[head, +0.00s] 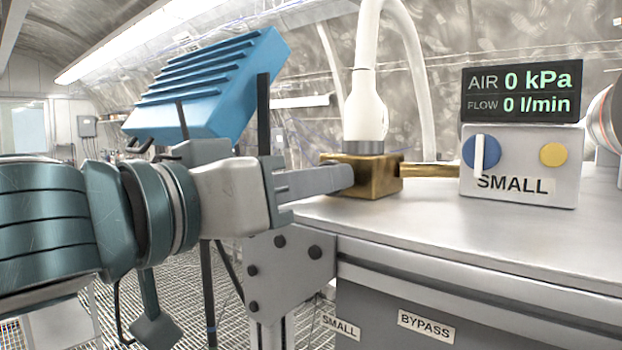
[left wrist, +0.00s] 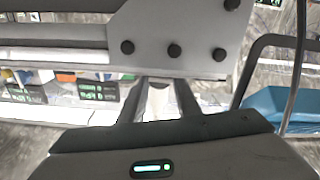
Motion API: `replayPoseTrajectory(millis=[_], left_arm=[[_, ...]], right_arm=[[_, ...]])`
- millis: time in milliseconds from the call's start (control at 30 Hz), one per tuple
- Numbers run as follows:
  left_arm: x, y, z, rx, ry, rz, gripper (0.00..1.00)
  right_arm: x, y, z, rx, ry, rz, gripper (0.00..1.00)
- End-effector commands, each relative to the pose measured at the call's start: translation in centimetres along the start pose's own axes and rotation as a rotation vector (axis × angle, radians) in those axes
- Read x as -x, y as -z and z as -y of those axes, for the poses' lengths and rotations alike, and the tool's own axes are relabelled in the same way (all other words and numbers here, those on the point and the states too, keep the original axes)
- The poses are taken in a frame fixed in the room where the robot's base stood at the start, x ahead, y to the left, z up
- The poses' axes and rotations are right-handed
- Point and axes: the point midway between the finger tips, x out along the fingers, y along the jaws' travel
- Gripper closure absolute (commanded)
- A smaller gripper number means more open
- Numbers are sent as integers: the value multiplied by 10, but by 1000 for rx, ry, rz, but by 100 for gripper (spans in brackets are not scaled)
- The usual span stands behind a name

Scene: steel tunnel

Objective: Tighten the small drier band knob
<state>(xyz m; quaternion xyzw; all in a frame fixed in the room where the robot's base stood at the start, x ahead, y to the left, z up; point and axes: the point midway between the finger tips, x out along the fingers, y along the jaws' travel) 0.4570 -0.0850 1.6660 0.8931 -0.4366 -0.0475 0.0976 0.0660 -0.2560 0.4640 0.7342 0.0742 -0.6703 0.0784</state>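My left gripper (head: 345,180) comes in from the left, its fingers level and pointing at a brass block (head: 385,173) on the bench. In the head view the fingertips overlap the block's left side; I cannot tell if they touch. In the left wrist view the two fingers (left wrist: 160,90) stand apart, with a pale tapered shape (left wrist: 160,103) showing between them. A white fitting with a hose (head: 366,105) stands upright on the block. I cannot make out the band knob; the gripper may hide it. My right gripper is not in view.
A brass pipe (head: 430,170) joins the block to a box labelled SMALL (head: 520,195) with a blue knob (head: 481,151) and a yellow button (head: 553,154). The display (head: 522,91) above reads 0 kPa. A blue ribbed body (head: 205,90) is behind my wrist. The bench top (head: 440,220) is clear in front.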

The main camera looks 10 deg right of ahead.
Motion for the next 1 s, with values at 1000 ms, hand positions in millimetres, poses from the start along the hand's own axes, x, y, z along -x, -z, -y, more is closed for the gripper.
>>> replayPoseTrajectory(millis=[1000], left_arm=[[0,0,0,-497,1,0,92]], right_arm=[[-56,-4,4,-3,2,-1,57]])
